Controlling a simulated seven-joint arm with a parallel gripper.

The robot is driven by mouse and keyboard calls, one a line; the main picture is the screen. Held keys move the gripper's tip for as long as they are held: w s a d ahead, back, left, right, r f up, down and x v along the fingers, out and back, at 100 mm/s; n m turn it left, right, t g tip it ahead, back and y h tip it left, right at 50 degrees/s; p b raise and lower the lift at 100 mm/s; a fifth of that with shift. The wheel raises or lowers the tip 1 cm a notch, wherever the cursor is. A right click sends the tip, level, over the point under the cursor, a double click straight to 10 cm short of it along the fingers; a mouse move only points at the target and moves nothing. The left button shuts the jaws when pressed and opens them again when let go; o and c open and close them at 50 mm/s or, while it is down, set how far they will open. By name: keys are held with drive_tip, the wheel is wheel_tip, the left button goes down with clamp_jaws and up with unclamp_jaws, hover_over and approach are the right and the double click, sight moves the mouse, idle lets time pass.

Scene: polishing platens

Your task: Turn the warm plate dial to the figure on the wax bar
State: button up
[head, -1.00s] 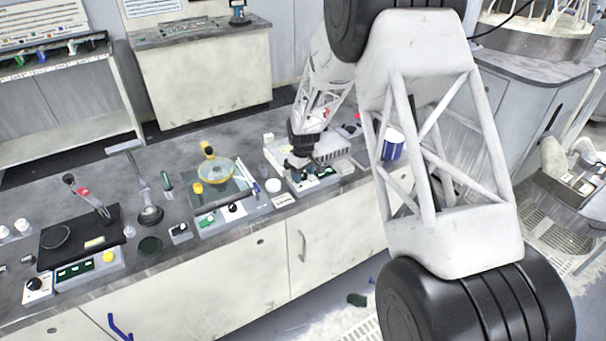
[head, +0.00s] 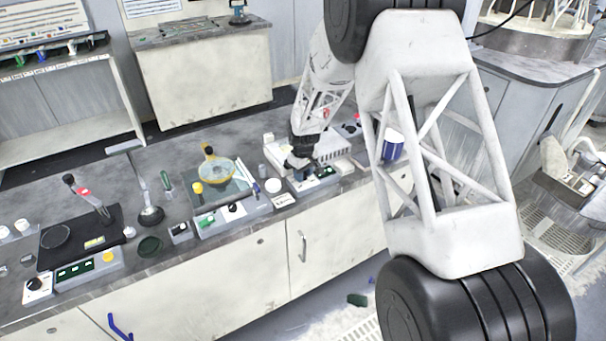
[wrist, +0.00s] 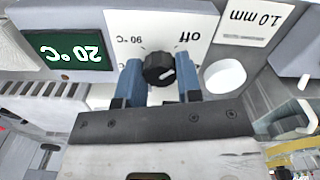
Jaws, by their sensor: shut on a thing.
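The warm plate dial is a small black knob (wrist: 158,69) on a white panel in the wrist view. My gripper (wrist: 161,80) has its two blue fingers on either side of it, shut on it. A small pale mark shows on the knob's lower right. The panel carries "off" and "90 °C", upside down in the picture. A green display (wrist: 68,50) beside it reads 20 °C, also inverted. In the head view my gripper (head: 300,168) is over the control box (head: 318,178) and hides the dial. I cannot make out a figure on a wax bar.
A "1.0 mm" label (wrist: 242,22) and a white round piece (wrist: 224,76) are close to the fingers in the wrist view.

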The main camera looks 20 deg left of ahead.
drive_tip(key=shift+m, duration=0.4)
drive_tip(key=m, duration=1)
drive_tip(key=shift+m, duration=0.3)
drive_tip(key=o, duration=0.9)
drive_tip(key=shift+o, duration=0.2)
drive_tip(key=shift+r, duration=3.95)
